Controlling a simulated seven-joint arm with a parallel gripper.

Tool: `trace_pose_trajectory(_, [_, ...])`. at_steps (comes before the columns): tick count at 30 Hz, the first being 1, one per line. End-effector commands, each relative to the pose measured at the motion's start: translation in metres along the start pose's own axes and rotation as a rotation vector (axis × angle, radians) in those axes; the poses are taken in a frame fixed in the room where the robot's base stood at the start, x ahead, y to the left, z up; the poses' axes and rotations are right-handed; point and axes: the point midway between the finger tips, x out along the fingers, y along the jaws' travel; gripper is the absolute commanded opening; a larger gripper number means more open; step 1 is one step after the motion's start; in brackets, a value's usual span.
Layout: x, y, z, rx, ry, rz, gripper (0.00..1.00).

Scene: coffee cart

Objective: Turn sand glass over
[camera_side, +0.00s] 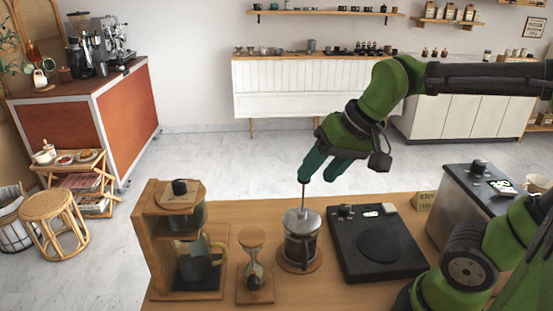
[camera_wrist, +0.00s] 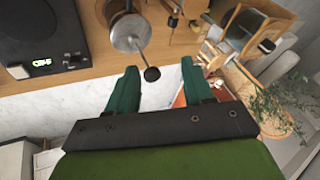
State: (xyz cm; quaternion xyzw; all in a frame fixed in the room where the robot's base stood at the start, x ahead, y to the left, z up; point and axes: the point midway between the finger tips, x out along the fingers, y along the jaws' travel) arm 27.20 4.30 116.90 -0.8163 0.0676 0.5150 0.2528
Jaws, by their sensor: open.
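The sand glass (camera_side: 252,264) stands upright on the wooden counter, between the wooden dripper stand and the French press. It has wooden end plates, and something dark shows in its lower bulb. In the wrist view the sand glass (camera_wrist: 174,14) is small near the top edge. My gripper (camera_side: 317,177) is open and empty, above and behind the French press, to the right of the sand glass and higher than it. In the wrist view my gripper's fingers (camera_wrist: 159,70) are spread, with the press's plunger knob showing between them.
The French press (camera_side: 301,240) has its plunger rod raised, close under my fingertips. A wooden dripper stand (camera_side: 158,250) with a carafe is left of the sand glass. A black scale (camera_side: 376,246) and a metal box (camera_side: 460,205) are to the right. The gaps around the sand glass are narrow.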

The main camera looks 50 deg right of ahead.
Motion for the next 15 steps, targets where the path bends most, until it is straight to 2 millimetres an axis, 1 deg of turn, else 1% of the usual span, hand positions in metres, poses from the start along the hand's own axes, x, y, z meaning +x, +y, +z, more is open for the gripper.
trace_pose_trajectory(1, [0.008,-0.01,-0.011,0.039,-0.047,0.032,0.51])
trace_pose_trajectory(3, [0.017,-0.023,-0.024,0.102,-0.1,0.071,0.51])
trace_pose_trajectory(6, [0.031,-0.038,-0.037,0.181,-0.164,0.122,0.51])
trace_pose_trajectory(12, [0.055,-0.057,-0.054,0.293,-0.243,0.194,0.51])
trace_pose_trajectory(15, [0.062,-0.061,-0.058,0.323,-0.261,0.213,0.51])
